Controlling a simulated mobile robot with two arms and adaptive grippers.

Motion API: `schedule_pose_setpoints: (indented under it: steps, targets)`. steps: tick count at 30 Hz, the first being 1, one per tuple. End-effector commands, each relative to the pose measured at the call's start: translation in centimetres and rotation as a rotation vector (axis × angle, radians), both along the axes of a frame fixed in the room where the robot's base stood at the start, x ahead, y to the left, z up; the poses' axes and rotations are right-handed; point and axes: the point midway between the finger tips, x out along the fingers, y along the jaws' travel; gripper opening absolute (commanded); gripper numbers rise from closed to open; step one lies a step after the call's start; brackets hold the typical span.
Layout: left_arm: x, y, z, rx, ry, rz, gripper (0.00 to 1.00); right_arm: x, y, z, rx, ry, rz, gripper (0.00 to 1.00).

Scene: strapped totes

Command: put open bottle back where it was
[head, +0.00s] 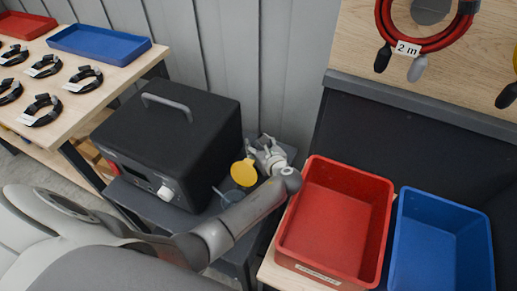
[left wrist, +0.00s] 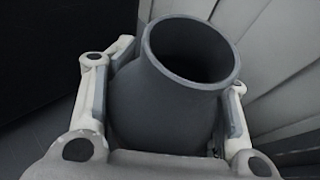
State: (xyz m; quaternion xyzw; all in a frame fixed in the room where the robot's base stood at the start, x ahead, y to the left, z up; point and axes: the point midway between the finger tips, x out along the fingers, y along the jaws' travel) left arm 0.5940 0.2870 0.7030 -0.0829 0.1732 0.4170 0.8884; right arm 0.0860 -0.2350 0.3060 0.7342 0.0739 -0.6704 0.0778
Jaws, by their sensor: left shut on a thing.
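A dark grey bottle (left wrist: 165,105) with a wide open mouth fills the middle of the left wrist view. My left gripper (head: 266,153) is shut on it, with one finger on each side of its body. In the head view the gripper is beside the right end of the black box-shaped device, near the wall. The bottle is hard to make out there behind the gripper. My right gripper is not in view.
The black device (head: 165,135) with a handle stands left of my gripper. A yellow round thing (head: 244,172) is close by my gripper. A red tote (head: 335,215) and a blue tote (head: 440,245) stand to the right. A table with cable coils is far left.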

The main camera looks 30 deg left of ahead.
Motion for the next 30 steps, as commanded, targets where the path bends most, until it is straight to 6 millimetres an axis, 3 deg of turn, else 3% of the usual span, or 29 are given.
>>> schedule_pose_setpoints:
  steps: [3,15,16,21,30]
  targets:
    - [0.09,-0.03,-1.1,0.002,-0.002,-0.002,0.19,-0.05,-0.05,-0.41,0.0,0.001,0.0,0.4]
    - [0.06,-0.03,-1.55,0.001,-0.002,-0.001,0.19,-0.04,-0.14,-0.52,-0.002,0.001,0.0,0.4]
    - [0.03,-0.03,-1.51,0.001,-0.001,-0.001,0.54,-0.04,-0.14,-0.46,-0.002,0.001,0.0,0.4]
    - [0.03,-0.02,-1.49,0.001,-0.001,-0.001,0.75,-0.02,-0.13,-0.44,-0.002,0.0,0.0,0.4]
    - [0.03,-0.02,-1.42,0.001,-0.001,-0.001,0.75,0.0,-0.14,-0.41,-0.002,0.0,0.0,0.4]
